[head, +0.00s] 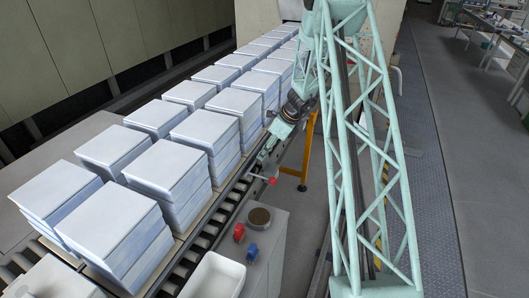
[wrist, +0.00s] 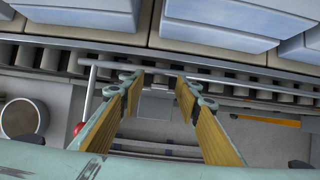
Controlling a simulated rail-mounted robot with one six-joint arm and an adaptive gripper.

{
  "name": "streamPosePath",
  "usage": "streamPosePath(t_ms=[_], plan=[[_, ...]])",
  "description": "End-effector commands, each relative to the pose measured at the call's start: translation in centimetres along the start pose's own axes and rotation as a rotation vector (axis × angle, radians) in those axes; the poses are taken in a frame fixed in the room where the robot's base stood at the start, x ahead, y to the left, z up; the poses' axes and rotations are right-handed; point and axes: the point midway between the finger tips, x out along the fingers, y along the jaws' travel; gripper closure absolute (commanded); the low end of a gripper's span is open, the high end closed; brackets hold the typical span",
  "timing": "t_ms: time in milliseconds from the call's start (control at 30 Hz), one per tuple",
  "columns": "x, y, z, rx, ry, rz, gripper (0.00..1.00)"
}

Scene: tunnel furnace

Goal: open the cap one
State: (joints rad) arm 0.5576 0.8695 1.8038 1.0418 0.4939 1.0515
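My gripper (wrist: 158,90) is open, with two fingers that have wood-coloured pads and nothing between them. A thin grey bar (wrist: 88,92) with a red knob (wrist: 78,128) lies just left of the fingers in the wrist view. The red-tipped bar (head: 270,180) also shows below my gripper in the head view. I cannot make out which part is cap one; part of the area under the fingers is hidden.
Stacks of pale blue-white slabs (head: 170,168) stand in rows on the conveyor (head: 208,222). An orange stand (head: 305,155) is behind.

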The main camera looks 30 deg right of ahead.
Motion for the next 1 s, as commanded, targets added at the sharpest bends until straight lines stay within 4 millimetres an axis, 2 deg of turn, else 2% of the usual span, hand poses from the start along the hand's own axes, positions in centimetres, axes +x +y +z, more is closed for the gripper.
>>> streamPosePath(t_ms=[367, 1000], plan=[[-2.4, 0.0, 0.0, 0.001, -0.001, -0.001, 0.69], [-10.0, 0.0, 0.1, 0.0, -0.001, -0.001, 0.69]])
